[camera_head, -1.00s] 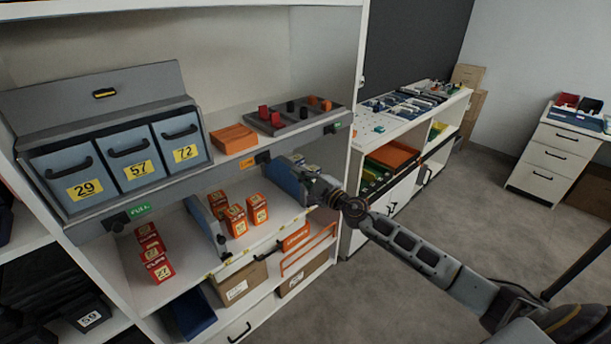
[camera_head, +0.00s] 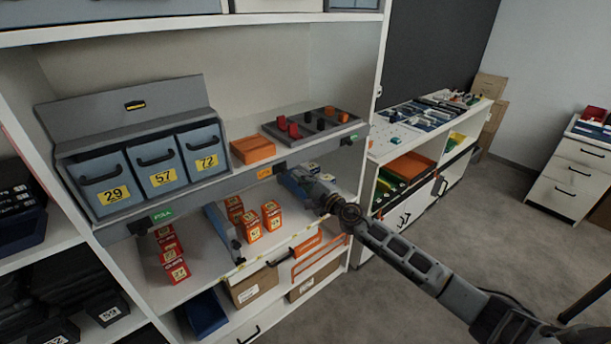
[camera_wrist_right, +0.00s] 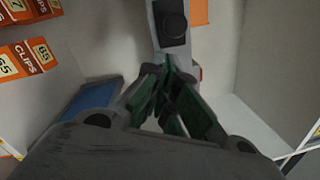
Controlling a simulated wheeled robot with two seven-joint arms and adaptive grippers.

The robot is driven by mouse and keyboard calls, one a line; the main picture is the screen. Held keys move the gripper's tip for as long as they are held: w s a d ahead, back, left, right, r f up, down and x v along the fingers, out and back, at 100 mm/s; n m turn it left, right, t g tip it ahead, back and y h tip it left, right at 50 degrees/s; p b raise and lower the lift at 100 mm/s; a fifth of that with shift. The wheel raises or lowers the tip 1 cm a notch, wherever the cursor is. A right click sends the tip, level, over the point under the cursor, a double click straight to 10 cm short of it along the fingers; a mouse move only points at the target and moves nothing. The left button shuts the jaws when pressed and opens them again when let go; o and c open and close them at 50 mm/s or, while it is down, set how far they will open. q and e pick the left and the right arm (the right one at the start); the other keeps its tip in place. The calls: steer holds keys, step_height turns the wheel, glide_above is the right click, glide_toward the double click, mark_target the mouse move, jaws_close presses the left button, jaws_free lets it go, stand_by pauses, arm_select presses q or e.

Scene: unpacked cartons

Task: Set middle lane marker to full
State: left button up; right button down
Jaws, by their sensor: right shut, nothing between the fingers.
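The middle lane marker (camera_head: 264,173) is on the front edge of the upper shelf and shows an orange face, with a black knob (camera_head: 280,168) at its right. In the wrist view the knob (camera_wrist_right: 172,22) sits on a grey rail, with part of the orange face (camera_wrist_right: 200,12) beside it. My right gripper (camera_head: 302,178) is shut and empty, just below and right of the knob. In the wrist view its fingertips (camera_wrist_right: 170,80) are close to the rail below the knob; contact cannot be told. My left gripper is out of view.
The left marker (camera_head: 162,214) shows green FULL; the right marker (camera_head: 349,139) is also green. Below are red boxes (camera_head: 172,255), orange boxes (camera_head: 271,215) and a blue divider (camera_head: 222,232).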

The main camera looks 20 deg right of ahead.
mark_target(274, 174)
steer(key=shift+a+r, duration=0.25)
steer(key=shift+a, duration=0.1)
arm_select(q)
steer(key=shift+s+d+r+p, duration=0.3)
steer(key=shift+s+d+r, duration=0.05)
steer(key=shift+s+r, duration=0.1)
arm_select(e)
steer(key=shift+s+a, duration=0.1)
steer(key=shift+a, duration=0.05)
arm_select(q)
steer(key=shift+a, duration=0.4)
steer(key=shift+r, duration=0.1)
arm_select(e)
steer(key=shift+a, duration=0.15)
steer(key=shift+s+a+r+p, duration=0.1)
steer(key=shift+s+a+p, duration=0.25)
steer(key=shift+a+p, duration=0.4)
steer(key=shift+s+a+p, duration=0.3)
steer(key=shift+a+p, duration=0.1)
steer(key=shift+a, duration=0.6)
arm_select(q)
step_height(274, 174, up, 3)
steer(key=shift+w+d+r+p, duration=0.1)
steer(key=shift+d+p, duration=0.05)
steer(key=shift+p, duration=0.35)
arm_select(e)
steer(key=shift+s+a, duration=0.2)
steer(key=shift+a, duration=0.35)
steer(key=shift+s+a, duration=0.2)
steer(key=shift+a, duration=0.3)
